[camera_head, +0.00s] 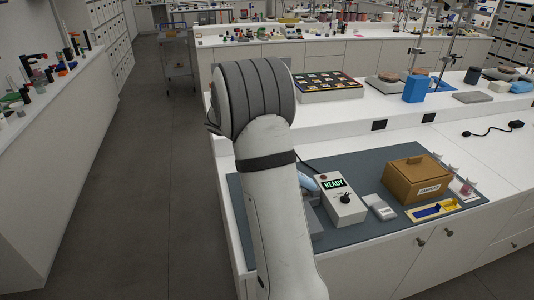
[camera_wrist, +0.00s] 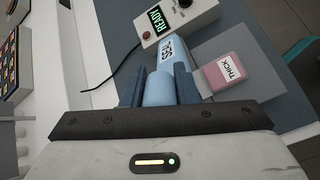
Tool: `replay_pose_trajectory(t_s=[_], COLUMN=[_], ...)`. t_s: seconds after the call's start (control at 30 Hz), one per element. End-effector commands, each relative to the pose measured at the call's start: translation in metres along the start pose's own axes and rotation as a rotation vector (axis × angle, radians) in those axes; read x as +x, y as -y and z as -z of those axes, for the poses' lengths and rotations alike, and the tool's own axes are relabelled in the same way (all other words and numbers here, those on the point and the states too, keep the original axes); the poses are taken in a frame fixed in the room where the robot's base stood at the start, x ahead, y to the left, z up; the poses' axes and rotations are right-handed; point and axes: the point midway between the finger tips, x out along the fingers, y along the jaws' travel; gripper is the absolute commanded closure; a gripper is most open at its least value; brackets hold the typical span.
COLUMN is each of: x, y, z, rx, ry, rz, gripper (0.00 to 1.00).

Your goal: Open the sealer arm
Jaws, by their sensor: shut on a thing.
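In the wrist view, my gripper (camera_wrist: 158,86) is shut on a light-blue bar (camera_wrist: 162,90), with one dark finger on either side of it. The bar looks like part of the sealer arm. A light-blue piece with a partly readable black label (camera_wrist: 174,50) lies just beyond the fingers; I cannot tell whether it is joined to the bar. In the head view, a bit of light blue (camera_head: 308,184) shows beside the control box (camera_head: 342,203). My own arm hides the gripper and most of the sealer there, so how far the arm is raised cannot be told.
The control box's screen reads READY, and it has a black knob. A pink block marked THICK (camera_wrist: 227,72) lies close right of the fingers. White labelled blocks (camera_head: 381,208), a brown lidded box (camera_head: 417,178) and a yellow tray (camera_head: 436,211) stand on the grey mat (camera_head: 372,165).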

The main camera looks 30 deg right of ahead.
Motion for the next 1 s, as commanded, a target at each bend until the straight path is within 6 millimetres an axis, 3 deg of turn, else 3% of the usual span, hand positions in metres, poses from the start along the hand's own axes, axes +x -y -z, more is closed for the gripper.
replay_pose_trajectory(t_s=[0.47, 0.5, 0.77, 1.0], x=[0.003, 0.003, 0.001, -0.0011], y=[0.0045, 0.0045, 0.0037, 0.0033], z=[0.0015, 0.0015, 0.001, 0.0011], rx=[-0.012, -0.012, -0.011, -0.01], ry=[-0.018, -0.018, -0.018, -0.019], rz=[0.004, 0.004, 0.002, 0.0], gripper=[1.0, 0.72, 0.51, 0.51])
